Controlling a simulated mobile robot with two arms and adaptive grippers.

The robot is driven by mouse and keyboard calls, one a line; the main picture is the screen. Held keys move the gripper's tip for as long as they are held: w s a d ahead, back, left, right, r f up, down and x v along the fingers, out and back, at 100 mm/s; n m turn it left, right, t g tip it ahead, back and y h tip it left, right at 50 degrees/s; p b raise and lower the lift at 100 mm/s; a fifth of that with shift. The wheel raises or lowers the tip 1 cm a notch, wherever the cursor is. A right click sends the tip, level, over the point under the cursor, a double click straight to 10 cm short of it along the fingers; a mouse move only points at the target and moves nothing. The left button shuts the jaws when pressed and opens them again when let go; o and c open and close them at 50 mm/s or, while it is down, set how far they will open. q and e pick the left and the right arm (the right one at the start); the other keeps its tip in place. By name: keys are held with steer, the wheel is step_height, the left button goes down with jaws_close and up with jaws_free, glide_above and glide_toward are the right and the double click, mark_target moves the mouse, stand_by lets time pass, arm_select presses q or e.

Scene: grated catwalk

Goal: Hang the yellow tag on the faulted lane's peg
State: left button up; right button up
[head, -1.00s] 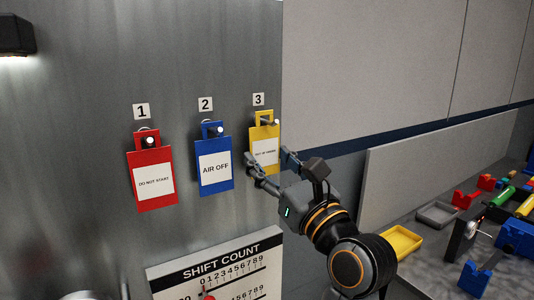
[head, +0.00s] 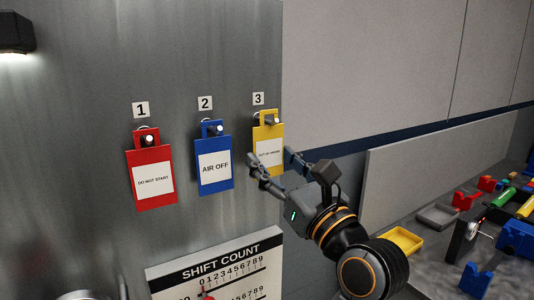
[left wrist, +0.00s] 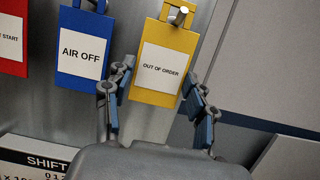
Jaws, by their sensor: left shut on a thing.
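The yellow tag (head: 267,146), reading OUT OF ORDER, is against the grey panel under the number 3. It also shows in the left wrist view (left wrist: 165,62). The peg of lane 3 (head: 271,121) pokes out at the tag's top opening. My left gripper (head: 271,160) is shut on the tag's lower part, one finger at each side edge. A red tag (head: 151,178) hangs on the peg under 1 and a blue tag (head: 214,165) on the peg under 2. My right gripper is not in view.
A SHIFT COUNT board (head: 225,268) is below the tags. A lit lamp (head: 14,35) is at upper left.

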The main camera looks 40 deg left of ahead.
arm_select(q)
steer(key=shift+w+d, duration=0.1)
steer(key=shift+d, duration=0.35)
